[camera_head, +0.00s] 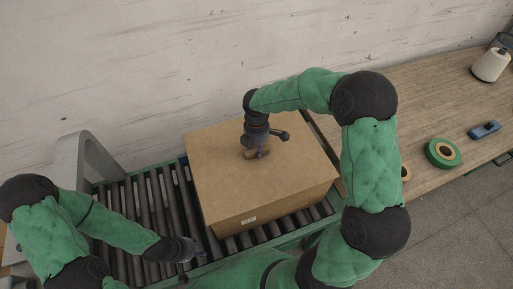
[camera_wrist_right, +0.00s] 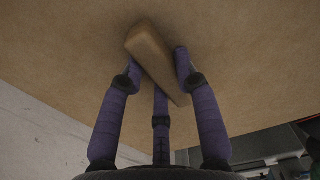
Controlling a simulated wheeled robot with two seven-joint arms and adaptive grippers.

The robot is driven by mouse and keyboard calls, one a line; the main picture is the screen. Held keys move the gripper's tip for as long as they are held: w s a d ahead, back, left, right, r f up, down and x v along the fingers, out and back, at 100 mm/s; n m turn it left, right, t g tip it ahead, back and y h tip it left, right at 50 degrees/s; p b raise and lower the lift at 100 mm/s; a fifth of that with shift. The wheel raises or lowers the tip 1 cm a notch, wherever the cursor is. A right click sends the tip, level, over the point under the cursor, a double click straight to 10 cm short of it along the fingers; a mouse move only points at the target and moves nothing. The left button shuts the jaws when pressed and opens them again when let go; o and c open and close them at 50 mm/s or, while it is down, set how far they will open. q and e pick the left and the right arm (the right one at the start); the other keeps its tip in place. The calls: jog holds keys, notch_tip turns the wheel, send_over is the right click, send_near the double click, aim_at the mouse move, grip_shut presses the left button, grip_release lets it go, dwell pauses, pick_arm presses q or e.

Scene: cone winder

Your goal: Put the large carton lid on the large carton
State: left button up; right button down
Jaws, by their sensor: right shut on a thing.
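The large carton lid (camera_head: 285,180) is a flat brown cardboard top with a wooden handle block (camera_wrist_right: 150,50) near its middle. The lid is over the large carton (camera_head: 262,217), of which a front side with a small white label shows below the lid's edge. I cannot tell whether the lid is fully seated or slightly raised. My right gripper (camera_head: 260,154) points down at the lid's middle. In the right wrist view its purple fingers (camera_wrist_right: 158,85) are shut on the handle. My left gripper (camera_head: 186,262) is low at the conveyor's front edge, away from the carton; its fingers are too small to read.
The carton stands on a roller conveyor (camera_head: 150,205) with a green side rail. A grey arch (camera_head: 85,155) stands at its left. On the right, a wooden table (camera_head: 420,105) bears a green tape roll (camera_head: 429,152), a blue tool (camera_head: 485,130) and a yarn cone (camera_head: 491,65).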

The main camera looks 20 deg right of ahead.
aim_at(256, 148)
jog(key=shift+f+b, duration=0.45)
jog(key=shift+f, duration=0.4)
jog(key=c, duration=0.8)
grip_release()
jog(key=shift+c, duration=0.2)
notch_tip(256, 148, up, 12)
